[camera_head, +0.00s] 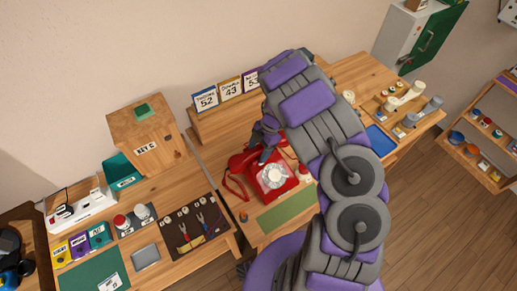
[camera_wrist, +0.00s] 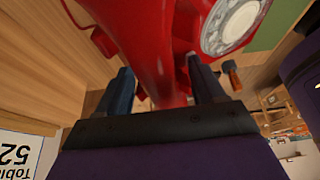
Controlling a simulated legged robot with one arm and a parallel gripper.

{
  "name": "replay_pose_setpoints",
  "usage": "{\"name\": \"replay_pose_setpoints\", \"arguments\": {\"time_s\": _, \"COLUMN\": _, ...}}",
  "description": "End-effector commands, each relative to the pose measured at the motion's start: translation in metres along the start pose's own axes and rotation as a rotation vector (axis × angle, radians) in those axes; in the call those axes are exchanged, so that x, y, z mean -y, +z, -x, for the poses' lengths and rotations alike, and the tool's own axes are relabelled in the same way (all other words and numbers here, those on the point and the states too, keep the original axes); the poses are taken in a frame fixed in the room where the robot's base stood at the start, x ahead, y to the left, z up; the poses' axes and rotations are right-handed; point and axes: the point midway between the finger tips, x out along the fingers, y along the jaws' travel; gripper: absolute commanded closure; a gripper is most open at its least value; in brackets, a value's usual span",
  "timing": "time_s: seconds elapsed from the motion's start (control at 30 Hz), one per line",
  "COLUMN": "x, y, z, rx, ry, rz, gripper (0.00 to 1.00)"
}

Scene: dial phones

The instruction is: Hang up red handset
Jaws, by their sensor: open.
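The red dial phone (camera_head: 274,178) stands on the wooden desk, with its white dial facing up. The red handset (camera_head: 243,160) shows at the phone's upper left, with a red cord below it; my gripper hides part of it. In the wrist view the handset (camera_wrist: 148,42) fills the space between my two fingers, close to the phone's white dial (camera_wrist: 234,24). My gripper (camera_wrist: 163,88) is open around the handset, one finger on each side; it also shows in the head view (camera_head: 264,152). I cannot tell whether the handset rests in its cradle.
Number cards (camera_head: 229,90) stand on a shelf behind the phone. A green mat (camera_head: 287,210) lies in front of it. A tool board (camera_head: 193,229) and a wooden box (camera_head: 147,140) are to the left. A blue tray (camera_head: 380,138) is to the right, beyond my arm.

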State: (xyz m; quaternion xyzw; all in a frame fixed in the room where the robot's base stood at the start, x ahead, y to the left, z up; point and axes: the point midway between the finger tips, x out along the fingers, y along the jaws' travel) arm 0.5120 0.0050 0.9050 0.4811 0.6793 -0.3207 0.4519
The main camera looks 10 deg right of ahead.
Motion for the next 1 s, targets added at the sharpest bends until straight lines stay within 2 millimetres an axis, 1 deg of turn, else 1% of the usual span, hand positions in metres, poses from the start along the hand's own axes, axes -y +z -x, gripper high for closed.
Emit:
{"name": "replay_pose_setpoints", "arguments": {"time_s": 0.23, "x": 0.000, "y": 0.000, "z": 0.003, "rx": 0.000, "ry": 0.000, "rz": 0.000, "gripper": 0.32}}
{"name": "replay_pose_setpoints", "arguments": {"time_s": 0.37, "x": -0.001, "y": 0.001, "z": 0.017, "rx": 0.001, "ry": 0.002, "rz": 0.000, "gripper": 0.32}}
{"name": "replay_pose_setpoints", "arguments": {"time_s": 0.47, "x": -0.001, "y": 0.002, "z": 0.037, "rx": 0.005, "ry": 0.005, "rz": 0.001, "gripper": 0.32}}
{"name": "replay_pose_setpoints", "arguments": {"time_s": 0.8, "x": -0.001, "y": 0.002, "z": 0.114, "rx": 0.005, "ry": 0.004, "rz": 0.000, "gripper": 0.32}}
{"name": "replay_pose_setpoints", "arguments": {"time_s": 1.0, "x": -0.002, "y": 0.001, "z": 0.151, "rx": 0.003, "ry": 0.003, "rz": 0.001, "gripper": 0.32}}
